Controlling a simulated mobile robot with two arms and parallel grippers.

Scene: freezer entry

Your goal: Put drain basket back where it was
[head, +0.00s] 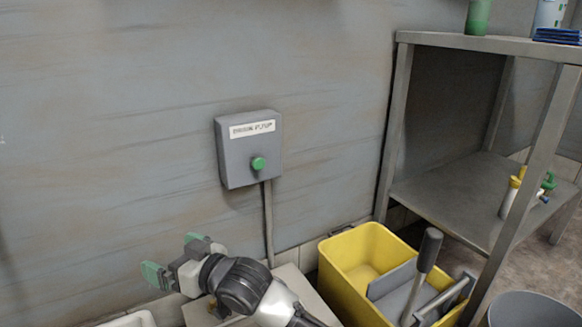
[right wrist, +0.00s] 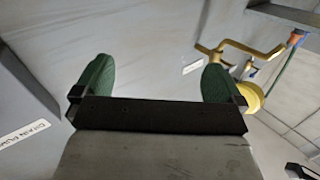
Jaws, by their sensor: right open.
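I cannot make out a drain basket in either view. My right gripper (head: 174,256) is at the bottom centre-left of the head view, in front of the wall and left of the grey control box. Its two green fingertips are spread apart with nothing between them. In the right wrist view the same gripper (right wrist: 158,80) is open and empty, with wall behind it. My left gripper is in neither view.
A grey box (head: 232,160) with a green button hangs on the wall, a conduit running down from it. A yellow mop bucket (head: 338,255) stands right of my right arm, beside a metal shelf (head: 440,205). A grey bin (head: 525,308) is at the lower right. Yellow pipework (right wrist: 232,47) shows in the wrist view.

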